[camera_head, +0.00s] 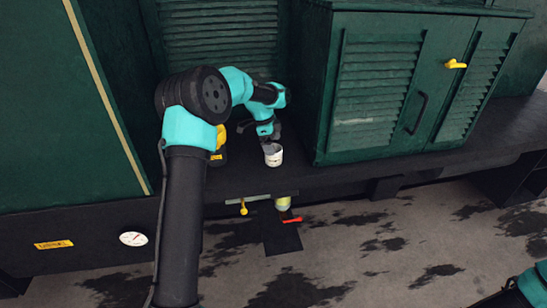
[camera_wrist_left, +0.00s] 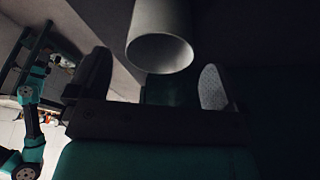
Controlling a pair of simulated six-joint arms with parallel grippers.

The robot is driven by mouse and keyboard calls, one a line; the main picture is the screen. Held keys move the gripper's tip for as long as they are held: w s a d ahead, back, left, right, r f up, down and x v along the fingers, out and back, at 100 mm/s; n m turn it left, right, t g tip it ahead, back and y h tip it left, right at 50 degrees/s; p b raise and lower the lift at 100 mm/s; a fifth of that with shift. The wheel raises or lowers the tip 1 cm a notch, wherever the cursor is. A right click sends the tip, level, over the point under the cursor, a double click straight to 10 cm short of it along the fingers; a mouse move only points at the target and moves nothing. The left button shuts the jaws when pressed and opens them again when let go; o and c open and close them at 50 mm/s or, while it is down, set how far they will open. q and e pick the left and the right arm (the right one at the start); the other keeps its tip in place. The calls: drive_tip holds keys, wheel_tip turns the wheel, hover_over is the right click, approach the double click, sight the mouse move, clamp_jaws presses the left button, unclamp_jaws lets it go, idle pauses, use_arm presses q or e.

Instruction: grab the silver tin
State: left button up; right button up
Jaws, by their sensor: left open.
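The silver tin (camera_head: 273,158) is a small, pale, open-topped cylinder standing upright on the dark ledge, left of the green cabinet. My left gripper (camera_head: 271,138) is just above it and hides part of its rim. In the left wrist view the tin (camera_wrist_left: 161,52) shows as a grey cylinder with its round mouth towards the camera. It appears between the two spread fingers of the left gripper (camera_wrist_left: 153,84). The jaws are open, and I cannot tell whether either finger touches the tin. Only a piece of my right arm shows at the lower right of the head view.
The green louvred cabinet (camera_head: 375,90) with a yellow handle (camera_head: 455,64) stands close on the right. A yellow-and-black object (camera_head: 217,150) sits left of the tin, partly behind my arm. The ledge (camera_head: 330,176) ends just in front of the tin. A red lever (camera_head: 291,220) is below.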

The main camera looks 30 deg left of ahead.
sight(275, 160)
use_arm(q)
drive_tip(key=shift+f, duration=0.15)
drive_tip(key=shift+x, duration=2.6)
drive_tip(key=shift+s+a, duration=0.1)
drive_tip(key=shift+a, duration=0.05)
drive_tip(key=c, duration=1)
